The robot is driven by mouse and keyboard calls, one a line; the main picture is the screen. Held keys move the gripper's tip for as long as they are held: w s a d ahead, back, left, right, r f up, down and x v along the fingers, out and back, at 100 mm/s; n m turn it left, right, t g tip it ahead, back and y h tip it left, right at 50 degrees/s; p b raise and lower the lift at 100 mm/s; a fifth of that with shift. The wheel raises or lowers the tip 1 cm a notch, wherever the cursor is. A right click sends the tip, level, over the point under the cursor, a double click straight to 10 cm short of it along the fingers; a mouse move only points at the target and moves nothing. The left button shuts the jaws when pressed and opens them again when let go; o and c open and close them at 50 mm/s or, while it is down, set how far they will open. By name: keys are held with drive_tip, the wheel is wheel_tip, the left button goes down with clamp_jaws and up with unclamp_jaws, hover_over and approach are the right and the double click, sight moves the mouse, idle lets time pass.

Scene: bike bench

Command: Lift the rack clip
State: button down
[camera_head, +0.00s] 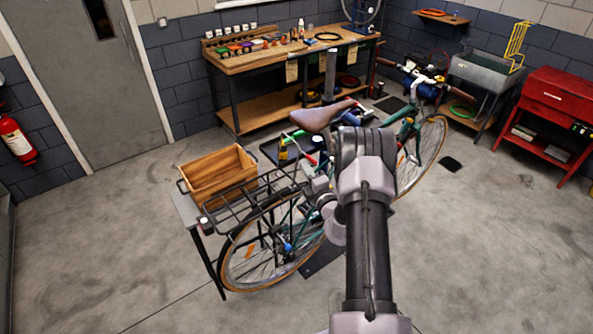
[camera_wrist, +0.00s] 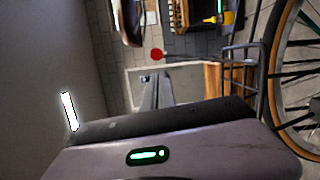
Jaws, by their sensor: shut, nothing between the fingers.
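The black rear rack (camera_head: 238,207) of the green bicycle sits over the rear wheel in the head view. It also shows at the right of the wrist view (camera_wrist: 243,62). The rack clip cannot be told apart from the rack's thin black bars in either view. My gripper (camera_head: 311,179) is small in the head view, just right of the rack's front end and below the saddle. It is shut and empty. Whether it touches the rack cannot be told.
A wooden crate (camera_head: 218,174) stands behind the rack on a small table. The brown saddle (camera_head: 322,115) is close above my gripper. The rear wheel (camera_head: 271,251) is below. A workbench (camera_head: 243,62) stands at the back.

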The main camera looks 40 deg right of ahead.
drive_tip(key=shift+d, duration=0.9)
drive_tip(key=shift+d+r, duration=0.15)
